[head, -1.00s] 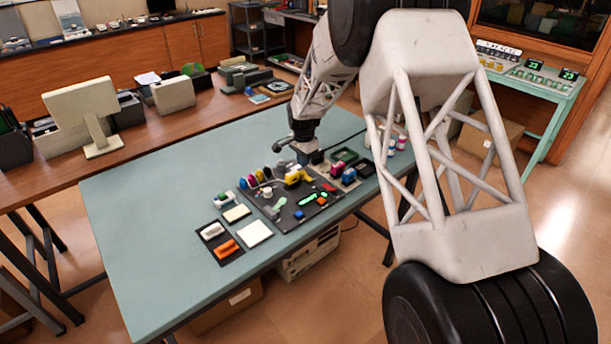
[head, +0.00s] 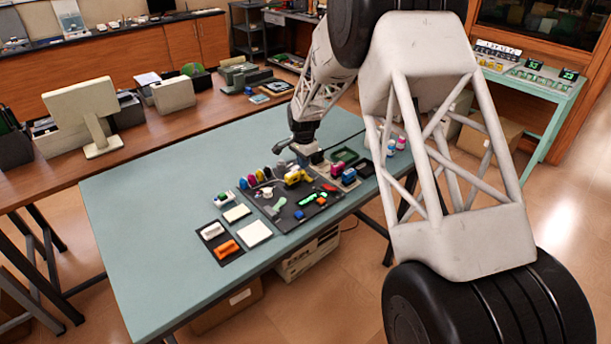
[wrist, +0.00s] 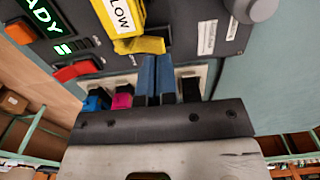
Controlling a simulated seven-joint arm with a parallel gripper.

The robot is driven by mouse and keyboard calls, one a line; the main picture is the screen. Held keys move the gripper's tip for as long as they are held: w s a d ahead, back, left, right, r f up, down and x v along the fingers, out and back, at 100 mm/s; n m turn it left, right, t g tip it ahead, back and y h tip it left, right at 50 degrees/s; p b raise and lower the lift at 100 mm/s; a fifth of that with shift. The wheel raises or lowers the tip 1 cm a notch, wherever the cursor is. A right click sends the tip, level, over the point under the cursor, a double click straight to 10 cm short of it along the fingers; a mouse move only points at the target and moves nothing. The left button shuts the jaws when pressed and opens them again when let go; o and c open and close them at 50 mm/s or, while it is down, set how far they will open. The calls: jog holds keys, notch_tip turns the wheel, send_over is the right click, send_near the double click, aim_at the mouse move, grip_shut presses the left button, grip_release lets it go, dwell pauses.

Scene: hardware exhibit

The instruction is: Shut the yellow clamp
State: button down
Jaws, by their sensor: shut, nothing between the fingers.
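The yellow clamp (head: 297,176) is on the dark panel (head: 284,212) that lies on the teal table. In the wrist view the yellow clamp (wrist: 137,43) is at the top centre, with black letters "LOW" on a white label. My gripper (wrist: 158,62) has its two blue fingers together with nothing between them. The fingertips are close beside the yellow clamp's lower right end; I cannot tell whether they touch it. In the head view my gripper is at the panel's back edge, mostly hidden behind the clamp and the arm. How far the clamp is closed is not clear.
A red part (wrist: 77,70) and a lit green display (wrist: 32,34) are left of the clamp in the wrist view. A grey knob (wrist: 252,8) is to its right. Small coloured items stand around the panel. The table's left side (head: 150,210) is clear.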

jog(key=shift+f, duration=1.1)
dwell(0.5)
jog(key=shift+r, duration=0.1)
jog(key=shift+r, duration=3.45)
